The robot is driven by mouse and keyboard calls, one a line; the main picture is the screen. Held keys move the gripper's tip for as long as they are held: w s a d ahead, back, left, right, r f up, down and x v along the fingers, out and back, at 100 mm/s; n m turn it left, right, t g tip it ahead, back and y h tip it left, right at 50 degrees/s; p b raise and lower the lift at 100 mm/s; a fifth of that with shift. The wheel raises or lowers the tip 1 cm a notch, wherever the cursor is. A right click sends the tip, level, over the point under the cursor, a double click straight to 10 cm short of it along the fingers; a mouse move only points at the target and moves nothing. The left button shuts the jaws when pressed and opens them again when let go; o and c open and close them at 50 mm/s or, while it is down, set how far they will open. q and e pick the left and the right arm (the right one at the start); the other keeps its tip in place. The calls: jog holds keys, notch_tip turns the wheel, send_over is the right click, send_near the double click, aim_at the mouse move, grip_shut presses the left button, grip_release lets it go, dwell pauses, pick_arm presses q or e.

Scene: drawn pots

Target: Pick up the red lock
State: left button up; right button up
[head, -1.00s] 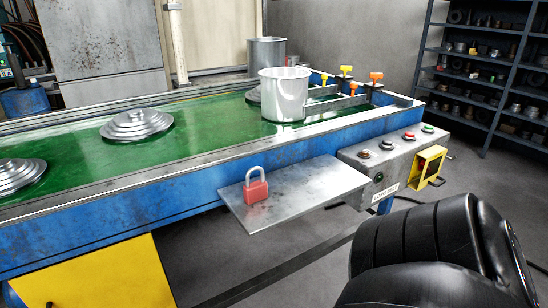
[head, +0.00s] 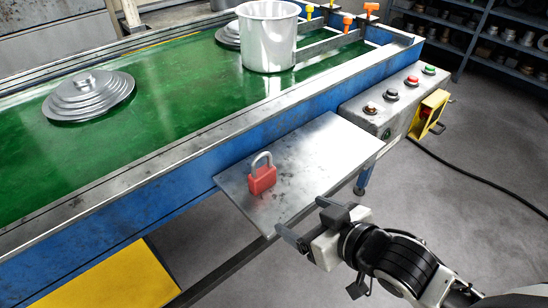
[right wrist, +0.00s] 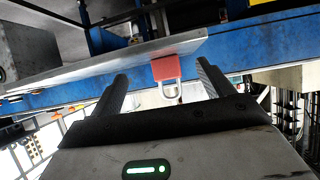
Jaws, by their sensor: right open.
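The red lock (head: 262,175) stands upright on the metal shelf (head: 335,150) at the side of the conveyor, its grey shackle up. My right gripper (head: 299,222) is open and empty, to the right of the lock and nearer the camera, by the shelf's near edge. In the right wrist view the lock (right wrist: 178,70) shows upside down, ahead of and between the two spread fingers (right wrist: 160,84), with a gap to it. My left gripper is not in view.
The blue-sided conveyor with a green belt (head: 170,130) runs behind the shelf. A metal pot (head: 268,40) and stacked lids (head: 90,97) stand on it. A control box with buttons (head: 395,100) sits right of the shelf. Only the lock stands on the shelf.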

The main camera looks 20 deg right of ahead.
notch_tip(320, 180, up, 5)
jog(key=y, duration=0.1)
jog(key=t+b, duration=0.1)
jog(key=b, duration=0.3)
send_near(258, 173)
jog(key=shift+n, duration=0.3)
jog(key=x, duration=0.3)
jog(key=f+x, duration=0.1)
jog(key=x, duration=0.1)
jog(key=shift+w+d+f, duration=0.1)
jog(key=shift+w, duration=0.15)
jog(key=x, duration=0.6)
jog(key=shift+w+d+f, duration=0.2)
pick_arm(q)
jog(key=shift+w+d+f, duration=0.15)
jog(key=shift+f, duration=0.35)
pick_arm(e)
jog(key=c, duration=1.1)
